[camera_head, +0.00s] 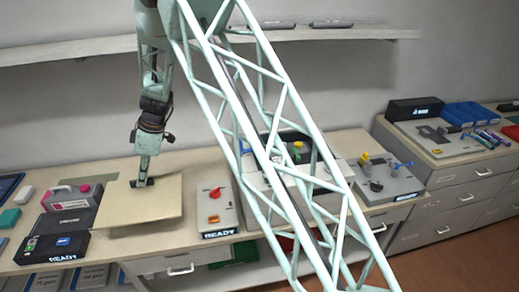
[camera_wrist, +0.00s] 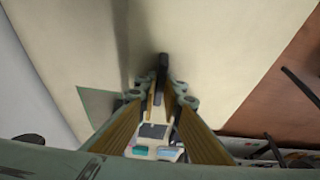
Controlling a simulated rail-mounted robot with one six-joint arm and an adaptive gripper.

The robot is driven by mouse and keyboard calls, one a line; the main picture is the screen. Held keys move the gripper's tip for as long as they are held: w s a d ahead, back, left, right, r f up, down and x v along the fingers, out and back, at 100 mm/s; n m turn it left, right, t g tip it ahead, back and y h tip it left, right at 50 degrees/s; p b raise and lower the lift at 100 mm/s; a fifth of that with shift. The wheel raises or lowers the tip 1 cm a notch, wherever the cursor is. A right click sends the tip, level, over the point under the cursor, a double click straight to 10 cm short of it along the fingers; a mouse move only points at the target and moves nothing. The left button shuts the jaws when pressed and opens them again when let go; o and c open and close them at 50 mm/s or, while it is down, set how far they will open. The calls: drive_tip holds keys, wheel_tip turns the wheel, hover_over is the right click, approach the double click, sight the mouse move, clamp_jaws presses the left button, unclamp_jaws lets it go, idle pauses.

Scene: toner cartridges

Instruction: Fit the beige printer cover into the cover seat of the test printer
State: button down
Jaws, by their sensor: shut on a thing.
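The beige printer cover (camera_head: 150,203) is a broad, flat panel in the head view, held above the left part of the bench and slightly tilted. My gripper (camera_head: 142,181) is shut on a small dark grip (camera_wrist: 162,70) at the cover's upper face. In the wrist view the beige cover (camera_wrist: 215,50) fills most of the upper picture, with my gripper's fingers (camera_wrist: 160,92) close together at the grip. I cannot tell for sure which device is the test printer. A dark unit with a READY panel (camera_head: 50,249) stands at the cover's left edge. The cover hides the bench beneath it, so no seat shows.
A grey panel box with a red knob (camera_head: 212,203) stands right of the cover. Farther right are a fixture behind my lattice arm and a box with coloured knobs (camera_head: 385,180). Pink-and-grey (camera_head: 72,194) and dark cases lie left. A wall shelf (camera_head: 70,50) runs behind.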

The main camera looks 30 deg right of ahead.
drive_tip(key=s+a+r+n+p, duration=0.1)
drive_tip(key=s+r+p, duration=0.1)
drive_tip(key=s+r, duration=0.5)
drive_tip(key=s+a+r+n+g+p, duration=0.1)
drive_tip(key=s+a+r+p, duration=0.1)
drive_tip(key=s+r, duration=0.6)
drive_tip(key=shift+s+a+p, duration=0.15)
drive_tip(key=shift+s+p, duration=0.25)
drive_tip(key=shift+p, duration=0.1)
